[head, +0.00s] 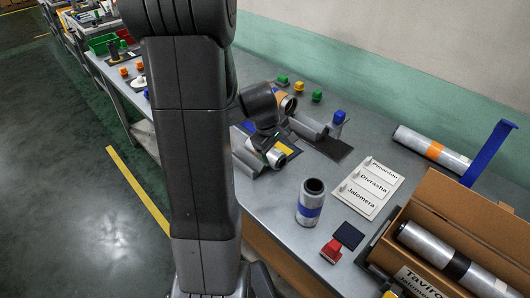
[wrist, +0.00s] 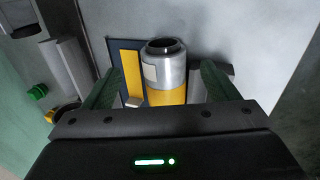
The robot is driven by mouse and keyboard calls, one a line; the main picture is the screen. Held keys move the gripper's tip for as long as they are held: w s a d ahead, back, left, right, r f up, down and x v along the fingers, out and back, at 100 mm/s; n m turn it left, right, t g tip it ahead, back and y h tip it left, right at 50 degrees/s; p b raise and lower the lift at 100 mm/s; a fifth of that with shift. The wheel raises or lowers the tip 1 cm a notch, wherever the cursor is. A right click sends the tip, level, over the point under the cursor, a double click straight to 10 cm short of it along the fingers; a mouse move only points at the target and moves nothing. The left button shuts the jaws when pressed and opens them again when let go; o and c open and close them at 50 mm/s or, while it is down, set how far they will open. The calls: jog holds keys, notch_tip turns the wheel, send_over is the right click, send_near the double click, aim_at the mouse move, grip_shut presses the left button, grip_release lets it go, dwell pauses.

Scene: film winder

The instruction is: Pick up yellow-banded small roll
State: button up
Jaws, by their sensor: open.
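The yellow-banded small roll (wrist: 172,66) is a silver cylinder with a dark open core, a pale label and a yellow band. In the wrist view it stands between the two green fingers of my gripper (wrist: 160,88). The fingers are open, one on each side, with a visible gap on both sides. My gripper's front edge hides the roll's lower end. In the head view the roll (head: 276,158) shows partly behind my gripper (head: 264,143), on the bench.
A blue-banded roll (head: 311,204) stands nearby. A cardboard box (head: 470,212) holds a black-banded roll. An orange-banded roll (head: 430,149) lies behind. A grey winder fixture (head: 312,130) is close by.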

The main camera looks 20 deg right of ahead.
aim_at(275, 155)
jog(key=x, duration=0.4)
jog(key=shift+w+a+f, duration=0.25)
jog(key=shift+a, duration=0.1)
jog(key=shift+w+d+f, duration=0.1)
jog(key=shift+d+f, duration=0.1)
jog(key=shift+f, duration=0.4)
jog(key=shift+c, duration=0.2)
jog(key=shift+r, duration=0.15)
jog(key=c, duration=1.3)
